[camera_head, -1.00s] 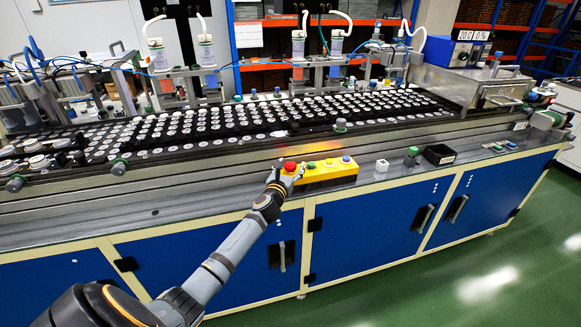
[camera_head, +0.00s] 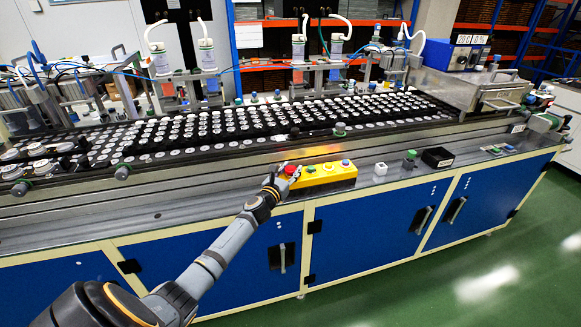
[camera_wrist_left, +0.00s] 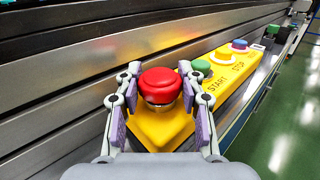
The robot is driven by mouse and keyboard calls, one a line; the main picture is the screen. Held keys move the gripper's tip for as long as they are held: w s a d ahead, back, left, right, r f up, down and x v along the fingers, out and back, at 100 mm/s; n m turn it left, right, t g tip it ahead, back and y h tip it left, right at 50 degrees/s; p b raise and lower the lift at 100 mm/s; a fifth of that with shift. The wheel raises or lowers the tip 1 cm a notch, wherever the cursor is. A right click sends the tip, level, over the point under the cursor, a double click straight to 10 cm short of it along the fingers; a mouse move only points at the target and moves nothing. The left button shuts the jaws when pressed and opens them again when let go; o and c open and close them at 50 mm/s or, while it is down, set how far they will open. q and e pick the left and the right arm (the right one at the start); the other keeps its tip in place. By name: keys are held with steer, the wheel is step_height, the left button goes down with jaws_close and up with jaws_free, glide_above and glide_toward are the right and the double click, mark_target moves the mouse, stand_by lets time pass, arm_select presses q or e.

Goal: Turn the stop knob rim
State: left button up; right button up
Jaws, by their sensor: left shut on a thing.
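The red stop knob (camera_head: 291,171) sits on the left end of a yellow control box (camera_head: 325,174) on the bench's front ledge. In the left wrist view the red knob (camera_wrist_left: 160,83) is in the middle, with a metallic collar under its cap. My left gripper (camera_head: 283,174) is shut on the knob, with one finger on each side of it; the fingers also show in the left wrist view (camera_wrist_left: 159,98). The finger contact on the lower rim is partly hidden. My right gripper is not in view.
Green, yellow and blue-topped buttons stand along the box beside the knob, with START and STOP lettering. A white cube (camera_head: 380,168), a green-topped part (camera_head: 409,158) and a black bin (camera_head: 438,157) lie to the right. A metal rail (camera_head: 225,175) runs behind.

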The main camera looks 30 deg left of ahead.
arm_select(q)
steer(key=shift+a+r+m+h+p, duration=0.1)
steer(key=shift+r+m+h+p, duration=0.1)
steer(key=shift+m+h+p, duration=0.65)
steer(key=shift+f+m+h+b, duration=0.1)
steer(key=shift+m+h+b, duration=0.35)
steer(key=shift+h, duration=0.4)
steer(key=shift+f+m+h+b, duration=0.15)
steer(key=shift+m+h+b, duration=0.4)
steer(key=shift+h, duration=0.55)
steer(key=shift+m+g+h+b, duration=0.6)
steer(key=shift+m+h+b, duration=0.45)
steer(key=shift+h+b, duration=0.5)
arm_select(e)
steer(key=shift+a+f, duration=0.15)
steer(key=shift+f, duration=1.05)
